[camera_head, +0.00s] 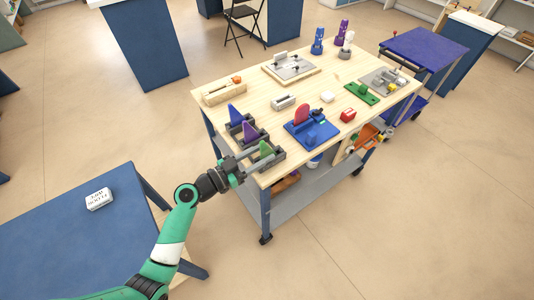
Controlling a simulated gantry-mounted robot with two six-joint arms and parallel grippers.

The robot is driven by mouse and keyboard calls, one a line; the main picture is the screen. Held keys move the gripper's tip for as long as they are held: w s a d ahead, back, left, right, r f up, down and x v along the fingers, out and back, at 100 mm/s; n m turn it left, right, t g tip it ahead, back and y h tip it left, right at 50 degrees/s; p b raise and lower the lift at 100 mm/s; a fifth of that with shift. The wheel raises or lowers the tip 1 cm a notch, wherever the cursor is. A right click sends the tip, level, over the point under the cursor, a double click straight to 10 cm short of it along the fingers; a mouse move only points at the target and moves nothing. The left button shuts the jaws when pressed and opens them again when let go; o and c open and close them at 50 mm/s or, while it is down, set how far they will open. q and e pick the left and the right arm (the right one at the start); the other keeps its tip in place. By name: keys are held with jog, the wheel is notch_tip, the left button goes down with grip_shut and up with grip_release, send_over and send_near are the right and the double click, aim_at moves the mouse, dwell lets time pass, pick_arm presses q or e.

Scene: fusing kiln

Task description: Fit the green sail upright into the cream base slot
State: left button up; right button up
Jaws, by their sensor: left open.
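The green sail (265,149) stands upright in a dark grey holder (271,163) at the near left corner of the wooden table. My left gripper (256,158) is open, with its fingers reaching in from the left close to the sail; I cannot tell whether they touch it. A small pale block (284,102) lies near the table's middle and may be the cream base; its slot is too small to make out. My right gripper is not in view.
Purple (249,133) and blue (234,114) sails stand in holders behind the green one. A blue fixture (312,132) with a red disc is to the right. A tan block (223,91) sits at the left edge. Bare wood surrounds the pale block.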

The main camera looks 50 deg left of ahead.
aim_at(275, 152)
pick_arm(q)
jog(key=w, duration=0.5)
jog(key=shift+w+d+r, duration=0.1)
jog(key=shift+w+d, duration=0.05)
jog(key=shift+d, duration=0.25)
grip_shut()
